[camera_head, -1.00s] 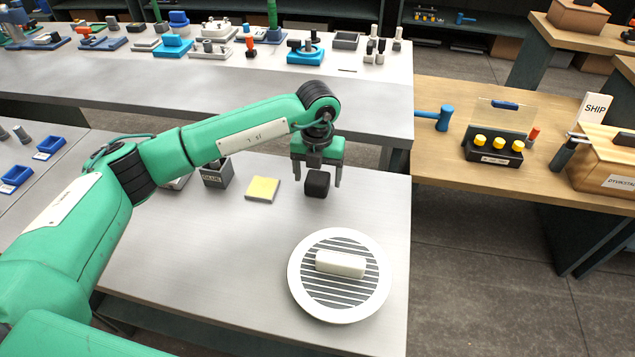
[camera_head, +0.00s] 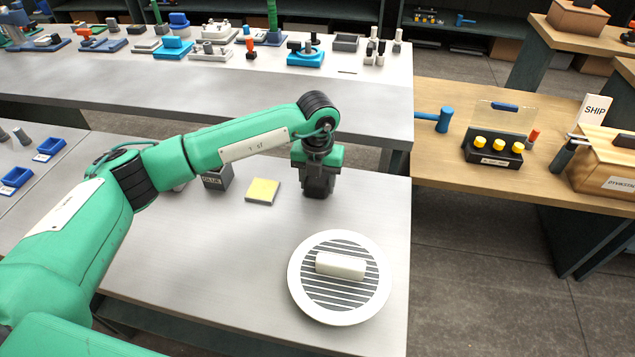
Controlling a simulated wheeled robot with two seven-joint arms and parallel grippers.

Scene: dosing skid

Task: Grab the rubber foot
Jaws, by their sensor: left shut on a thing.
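The rubber foot (camera_head: 318,188) is a small black block on the grey table, at the upper right part of its top. My left gripper (camera_head: 318,192) points down over it with its fingers closed on its sides. The fingers and the block are both dark, so most of the block is hidden and its edges are hard to tell apart. It is at or very near the table top. My right gripper is not in view.
A yellow pad (camera_head: 262,191) and a dark grey box (camera_head: 217,178) stand left of the gripper. A round white plate (camera_head: 300,297) with a striped middle bears a white block (camera_head: 341,265) in front. The table's left front is clear.

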